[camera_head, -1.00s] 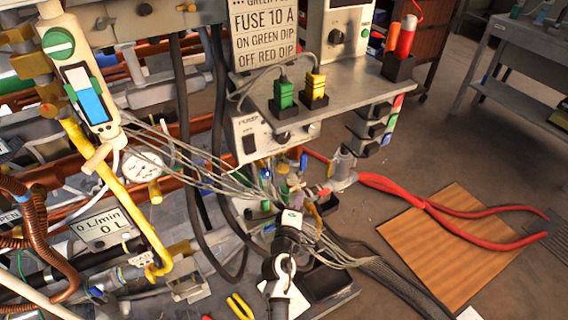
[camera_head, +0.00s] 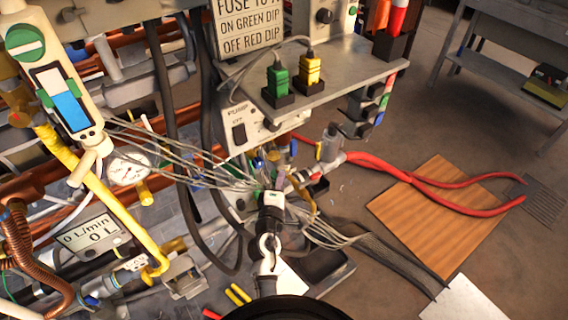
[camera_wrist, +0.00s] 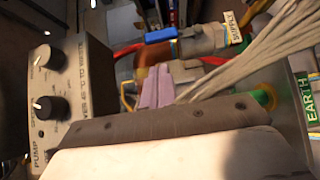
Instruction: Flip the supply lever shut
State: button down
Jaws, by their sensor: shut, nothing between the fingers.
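In the wrist view, the supply lever is a blue handle (camera_wrist: 161,35) on a metal valve body, beside a tag reading SUPPLY (camera_wrist: 233,28). My gripper (camera_wrist: 155,84) shows there as two pale lilac fingers close together, with nothing between them. The fingertips appear just below the blue handle in the picture, and I cannot tell whether they touch it. In the head view, my wrist reaches into the crowded fittings below the pump box, where the fingers and the lever are hard to make out.
A pump control box with knobs (camera_wrist: 60,90) stands at left in the wrist view. Pale cables (camera_wrist: 265,45) run close on the right, near a green EARTH label (camera_wrist: 306,97).

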aim_at(293, 148)
jog(key=w+d+p, duration=0.1)
jog(key=w, duration=0.8)
jog(key=shift+w+d, duration=0.25)
jog(key=shift+w, duration=0.05)
jog(key=shift+r+p, duration=0.15)
jog(key=shift+p, duration=0.35)
